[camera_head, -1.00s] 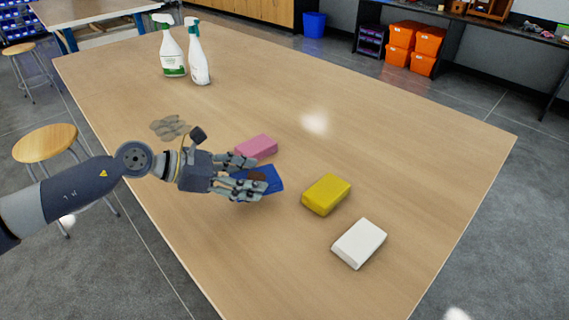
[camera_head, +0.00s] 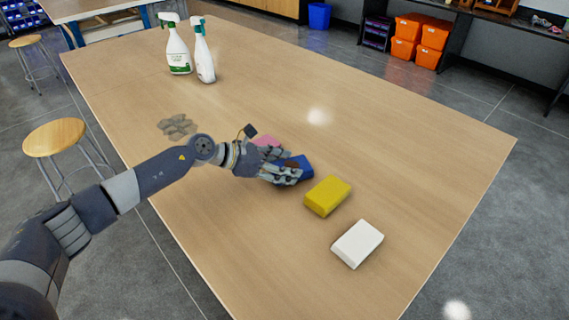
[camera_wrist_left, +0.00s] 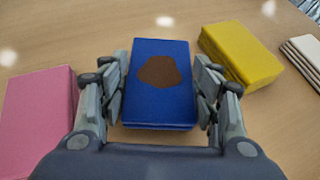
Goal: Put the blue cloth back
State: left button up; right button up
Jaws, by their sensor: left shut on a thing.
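The blue cloth (camera_head: 304,168) is a folded block with a brown stain on top. In the left wrist view the blue cloth (camera_wrist_left: 160,105) lies between the two fingers of my left gripper (camera_wrist_left: 162,92). In the head view my left gripper (camera_head: 290,172) is shut on it, and the fingers hide part of it. It sits in the row between the pink cloth (camera_head: 267,141) and the yellow cloth (camera_head: 328,196). Whether it touches the table I cannot tell. My right gripper is not in view.
A white cloth (camera_head: 357,244) lies beyond the yellow one, toward the table's near edge. Two spray bottles (camera_head: 179,52) (camera_head: 204,58) stand at the far left of the wooden table (camera_head: 400,130). A grey-brown stain (camera_head: 177,126) marks the left side. The table's right half is clear.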

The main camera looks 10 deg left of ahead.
pick_arm(q)
jog(key=shift+f+b, duration=0.3)
jog(key=shift+f, duration=0.1)
jog(key=o, duration=0.9)
jog(key=shift+r, duration=0.1)
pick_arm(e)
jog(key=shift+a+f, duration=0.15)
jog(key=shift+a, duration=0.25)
pick_arm(q)
jog(key=shift+r, duration=0.1)
jog(key=shift+a+r+p, duration=0.1)
jog(key=shift+r+p, duration=0.05)
jog(key=shift+p, duration=0.15)
jog(key=b+v, duration=0.3)
jog(key=v, duration=0.7)
jog(key=shift+s+a, duration=0.15)
jog(key=shift+a, duration=0.05)
jog(key=shift+s+a+r, duration=0.35)
jog(key=shift+s+a, duration=0.05)
jog(key=shift+a, duration=0.1)
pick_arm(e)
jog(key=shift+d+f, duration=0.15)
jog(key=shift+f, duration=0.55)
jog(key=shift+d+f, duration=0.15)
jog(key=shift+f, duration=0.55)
